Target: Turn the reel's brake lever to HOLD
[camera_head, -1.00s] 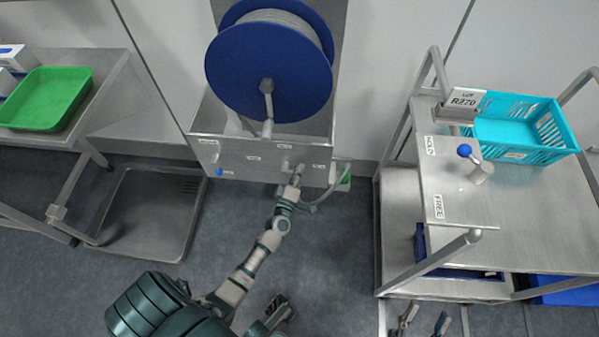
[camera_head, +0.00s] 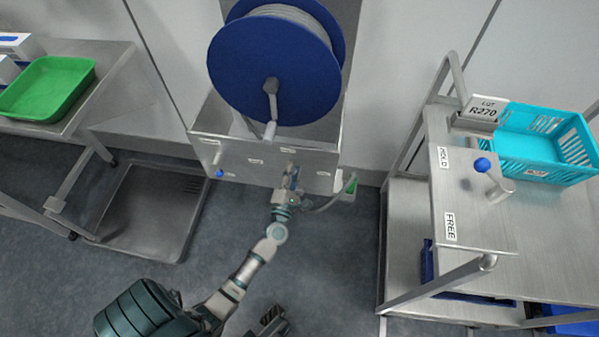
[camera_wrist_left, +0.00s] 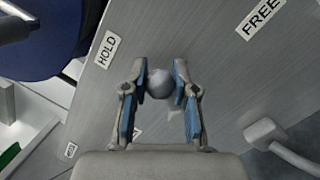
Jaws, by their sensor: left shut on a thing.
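The blue reel (camera_head: 270,62) stands over a sloped steel panel (camera_head: 235,170) carrying small white labels. My left gripper (camera_head: 291,177) is at the panel, right of its middle. In the left wrist view its fingers (camera_wrist_left: 160,88) are on both sides of a round grey knob (camera_wrist_left: 160,84), shut on it. The HOLD label (camera_wrist_left: 108,48) is up and left of the knob, and the FREE label (camera_wrist_left: 262,16) is farther off, up and right. The knob's arm is hidden by the gripper.
A second lever with a blue knob (camera_head: 483,165) is on the right cart (camera_head: 540,220), beside its own HOLD and FREE labels. Another blue knob (camera_head: 219,173) is at the panel's left. A hose (camera_head: 338,196) curves right of my gripper. A teal basket (camera_head: 535,176) sits on the cart.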

